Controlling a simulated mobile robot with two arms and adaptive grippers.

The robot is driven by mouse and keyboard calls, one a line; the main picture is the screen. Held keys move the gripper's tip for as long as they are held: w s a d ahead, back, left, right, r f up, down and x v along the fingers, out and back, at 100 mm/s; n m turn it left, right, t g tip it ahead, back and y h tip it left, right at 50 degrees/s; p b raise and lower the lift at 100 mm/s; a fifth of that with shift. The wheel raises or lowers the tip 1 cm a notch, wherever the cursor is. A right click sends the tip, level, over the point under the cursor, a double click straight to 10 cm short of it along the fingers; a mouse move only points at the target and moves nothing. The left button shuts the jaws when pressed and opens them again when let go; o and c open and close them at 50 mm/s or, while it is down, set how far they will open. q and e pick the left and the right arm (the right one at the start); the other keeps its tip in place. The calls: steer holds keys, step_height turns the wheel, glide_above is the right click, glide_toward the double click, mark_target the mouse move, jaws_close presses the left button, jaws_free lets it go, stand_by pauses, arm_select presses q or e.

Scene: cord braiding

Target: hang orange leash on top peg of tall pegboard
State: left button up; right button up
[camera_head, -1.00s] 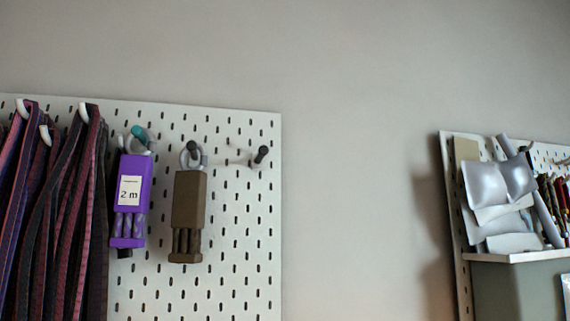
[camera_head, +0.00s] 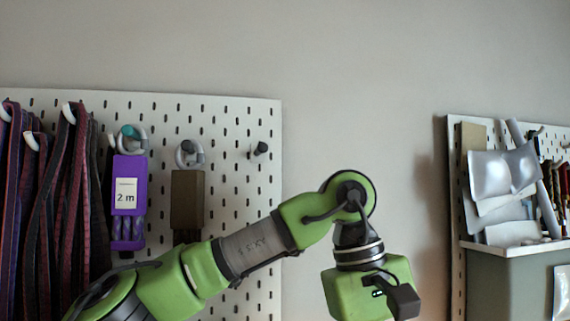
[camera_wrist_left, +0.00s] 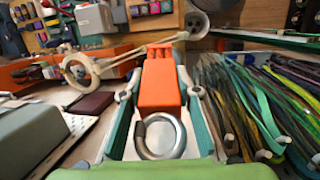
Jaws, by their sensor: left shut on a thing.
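In the left wrist view an orange leash (camera_wrist_left: 161,85), a block with cords at its far end, lies between the fingers of my left gripper (camera_wrist_left: 160,92). The gripper is shut on it. A metal ring (camera_wrist_left: 160,136) hangs at its near end. In the head view my green left arm reaches up across the pegboard's lower part; its gripper is below the frame. The white pegboard (camera_head: 228,112) has a bare dark peg (camera_head: 261,149) at its upper right. My right gripper is not in view.
A purple leash (camera_head: 129,196) marked "2 m" and a brown one (camera_head: 187,199) hang left of the bare peg. Several dark straps (camera_head: 62,190) hang further left. A second pegboard (camera_head: 456,190) with a shelf stands right. Bare wall lies between.

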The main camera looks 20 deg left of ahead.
arm_select(q)
steer(key=s+a+r+t+y+p, duration=0.15)
steer(key=a+r, duration=0.25)
steer(key=r, duration=0.5)
steer(key=s+a+r+p, duration=0.2)
steer(key=a+r, duration=0.2)
steer(key=r, duration=0.4)
steer(key=s+a+r+t+y+p, duration=0.1)
steer(key=a+r+p, duration=0.1)
steer(key=a+r, duration=0.5)
steer(key=shift+n+h, duration=0.25)
steer(key=shift+n, duration=0.05)
steer(key=shift+w+a+r, duration=0.1)
steer(key=shift+w+a, duration=0.55)
steer(key=shift+w, duration=0.75)
steer(key=shift+w+a+r, duration=0.1)
steer(key=shift+w+a, duration=0.5)
steer(key=shift+w, duration=0.8)
steer(key=shift+w+a+r, duration=0.1)
steer(key=shift+w+a, duration=0.55)
steer(key=shift+w, duration=0.75)
steer(key=o, duration=1.3)
